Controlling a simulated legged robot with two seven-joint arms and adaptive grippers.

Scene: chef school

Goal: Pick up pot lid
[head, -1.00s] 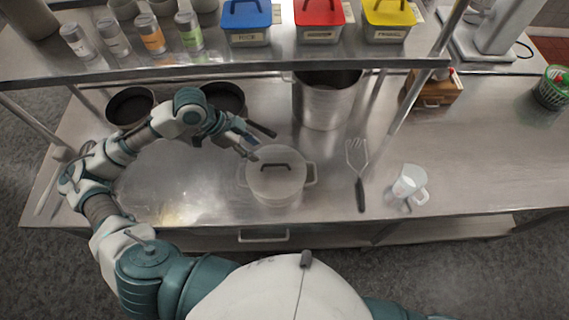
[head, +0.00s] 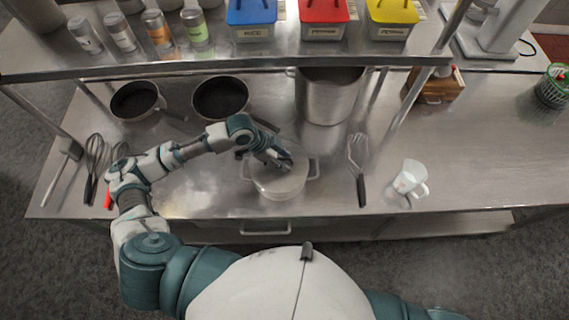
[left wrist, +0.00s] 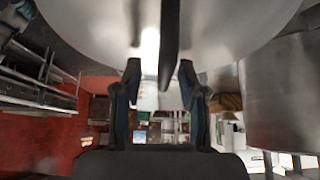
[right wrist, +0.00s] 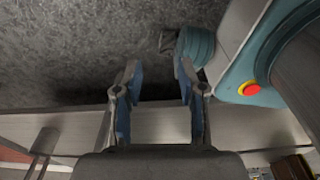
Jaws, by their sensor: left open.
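I cannot tell whether the fingers touch the handle. My right gripper (right wrist: 156,75) is open and empty near the counter's front edge, over the floor.
Two dark pans (head: 220,98) are behind my left arm. A spatula (head: 358,165) and a clear cup (head: 409,180) lie to the right. A shelf (head: 230,62) with bins overhangs the back.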

